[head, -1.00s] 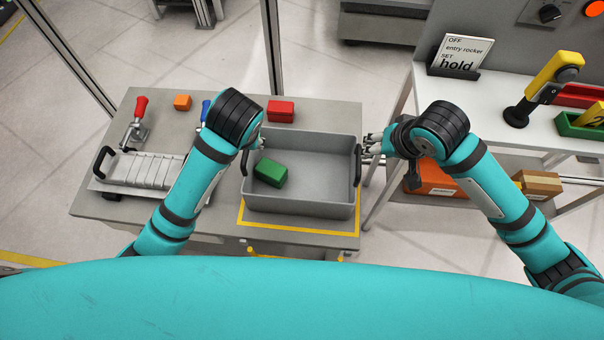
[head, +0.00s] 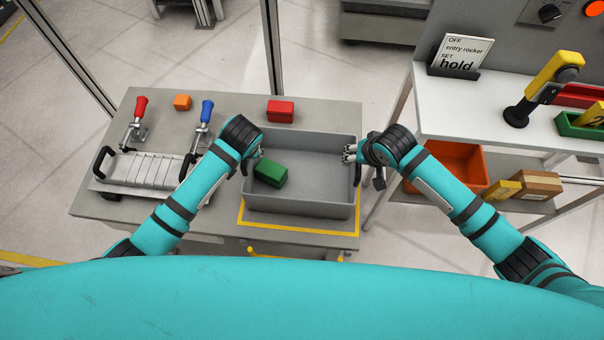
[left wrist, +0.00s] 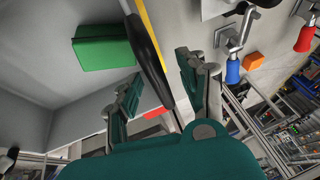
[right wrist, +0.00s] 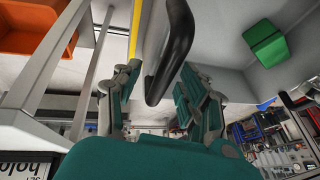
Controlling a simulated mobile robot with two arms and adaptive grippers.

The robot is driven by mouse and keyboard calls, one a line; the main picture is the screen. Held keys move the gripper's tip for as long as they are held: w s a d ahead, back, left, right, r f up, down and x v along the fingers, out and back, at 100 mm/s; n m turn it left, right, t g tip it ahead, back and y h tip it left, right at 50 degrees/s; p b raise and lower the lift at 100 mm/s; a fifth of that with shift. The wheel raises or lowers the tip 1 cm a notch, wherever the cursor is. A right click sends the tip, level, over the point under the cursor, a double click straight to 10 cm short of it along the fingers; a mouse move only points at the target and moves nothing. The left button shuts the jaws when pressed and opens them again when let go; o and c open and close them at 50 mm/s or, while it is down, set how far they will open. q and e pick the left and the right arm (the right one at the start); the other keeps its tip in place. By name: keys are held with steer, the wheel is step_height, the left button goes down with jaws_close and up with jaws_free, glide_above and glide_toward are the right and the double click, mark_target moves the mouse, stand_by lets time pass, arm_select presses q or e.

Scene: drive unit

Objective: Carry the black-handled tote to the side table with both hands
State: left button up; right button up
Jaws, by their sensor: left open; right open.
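The grey tote (head: 318,208) sits on the grey workbench, inside a yellow-taped outline, with a green block (head: 270,173) in it. It has a black handle at each end. My left gripper (head: 252,161) is open at the left handle; in the left wrist view the handle (left wrist: 149,50) lies between its fingers. My right gripper (head: 352,155) is open at the right handle; in the right wrist view the handle (right wrist: 177,45) shows between its spread fingers. I cannot tell whether the fingers touch either handle. The white-topped side table (head: 455,105) stands to the right.
A ribbed metal tray (head: 145,170), two toggle clamps, an orange block (head: 182,102) and a red block (head: 280,111) are on the workbench. The side table bears a sign (head: 461,54), a yellow-handled lever (head: 550,80) and bins. An orange bin (head: 452,165) and boxes fill its lower shelf.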

arm_select(q)
steer(key=shift+c, duration=0.3)
arm_select(e)
steer(key=shift+c, duration=0.3)
arm_select(q)
jaws_close()
arm_select(e)
jaws_close()
arm_select(q)
steer(key=shift+r, duration=0.1)
arm_select(e)
steer(key=shift+r, duration=0.1)
